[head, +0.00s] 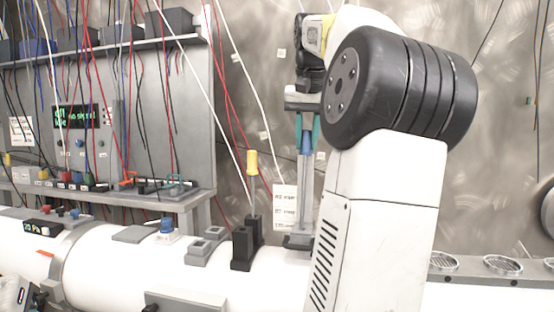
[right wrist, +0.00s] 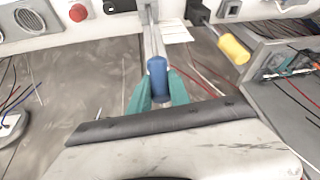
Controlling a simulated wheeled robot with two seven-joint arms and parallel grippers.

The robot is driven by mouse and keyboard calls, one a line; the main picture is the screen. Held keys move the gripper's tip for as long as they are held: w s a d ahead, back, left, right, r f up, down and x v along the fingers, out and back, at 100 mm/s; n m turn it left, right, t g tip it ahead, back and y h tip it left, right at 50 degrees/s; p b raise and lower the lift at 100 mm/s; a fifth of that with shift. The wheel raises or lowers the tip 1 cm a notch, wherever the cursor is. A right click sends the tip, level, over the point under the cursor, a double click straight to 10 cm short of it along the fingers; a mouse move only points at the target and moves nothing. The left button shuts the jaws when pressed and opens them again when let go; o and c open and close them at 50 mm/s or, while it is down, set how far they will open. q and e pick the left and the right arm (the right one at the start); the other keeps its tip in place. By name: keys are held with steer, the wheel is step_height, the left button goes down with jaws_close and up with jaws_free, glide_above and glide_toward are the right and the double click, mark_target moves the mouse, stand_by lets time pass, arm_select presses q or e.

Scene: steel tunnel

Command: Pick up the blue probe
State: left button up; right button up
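The blue probe (head: 306,143) is upright, with a blue handle and a long grey part below it reaching down to a dark grey holder (head: 298,241) on the white pipe. My right gripper (head: 307,132) comes down from above with its teal fingers on both sides of the handle. In the right wrist view, the teal fingertips (right wrist: 158,75) appear to press against both sides of the blue handle (right wrist: 157,66). Whether the lower end is still seated in the holder is hard to tell, as my arm partly covers it. My left gripper is not clearly in view.
A yellow-handled screwdriver (head: 252,163) stands in a black holder (head: 243,248) just left of the probe. Grey blocks (head: 204,246) sit farther left on the pipe. A control panel (head: 75,130) with hanging wires fills the left wall. Round vents (head: 502,263) lie at right.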

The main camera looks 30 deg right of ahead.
jaws_close()
steer(key=shift+r, duration=0.1)
